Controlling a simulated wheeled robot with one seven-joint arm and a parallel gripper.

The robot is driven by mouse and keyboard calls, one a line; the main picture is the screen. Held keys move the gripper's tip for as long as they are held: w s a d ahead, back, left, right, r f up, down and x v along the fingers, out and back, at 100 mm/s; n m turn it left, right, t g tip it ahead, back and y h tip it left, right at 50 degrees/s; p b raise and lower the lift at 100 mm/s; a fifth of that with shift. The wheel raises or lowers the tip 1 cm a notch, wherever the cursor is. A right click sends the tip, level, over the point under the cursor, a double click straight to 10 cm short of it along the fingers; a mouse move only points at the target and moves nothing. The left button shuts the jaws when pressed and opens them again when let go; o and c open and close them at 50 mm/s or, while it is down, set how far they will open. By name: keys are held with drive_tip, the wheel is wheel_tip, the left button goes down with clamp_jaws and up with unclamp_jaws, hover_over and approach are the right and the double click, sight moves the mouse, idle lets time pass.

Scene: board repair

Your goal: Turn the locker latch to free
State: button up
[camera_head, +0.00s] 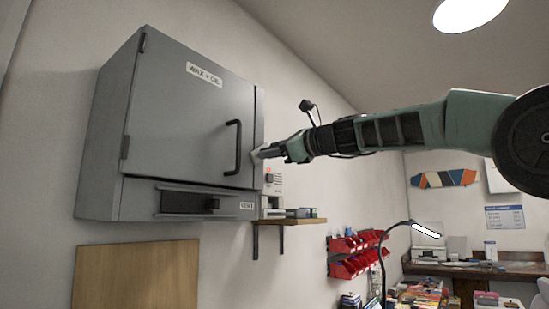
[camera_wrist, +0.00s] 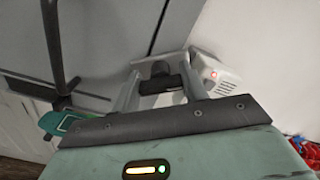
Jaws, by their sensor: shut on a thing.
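The grey locker (camera_head: 190,110) labelled "WAX + OIL" hangs on the left wall with its door shut. A black bar handle (camera_head: 235,148) stands on the right side of the door; it also shows in the wrist view (camera_wrist: 53,45). My gripper (camera_head: 262,153) is at the locker's right edge, just right of the handle. In the wrist view my gripper (camera_wrist: 161,88) has its fingers on either side of a small dark latch (camera_wrist: 160,82) and is shut on it. The latch is hidden by the gripper in the head view, and its exact angle is hard to tell.
A white device (camera_head: 272,183) with a red light is close to the right of the gripper. A small wooden shelf (camera_head: 290,221) is below it. A dark slot (camera_head: 185,203) is under the door. Red bins (camera_head: 355,255) hang farther right.

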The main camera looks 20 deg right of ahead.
drive_tip(key=n+b, duration=0.1)
drive_tip(key=n, duration=0.2)
drive_tip(key=n+b, duration=0.2)
drive_tip(key=shift+f+n, duration=0.2)
drive_tip(key=shift+n, duration=0.2)
drive_tip(key=n+b, duration=0.2)
drive_tip(key=n, duration=0.3)
drive_tip(key=shift+a, duration=0.1)
drive_tip(key=shift+n, duration=0.3)
drive_tip(key=o, duration=1)
drive_tip(key=shift+s, duration=0.1)
drive_tip(key=b+v, duration=0.7)
drive_tip(key=v, duration=1)
drive_tip(key=shift+s+b, duration=0.1)
drive_tip(key=shift+b, duration=0.25)
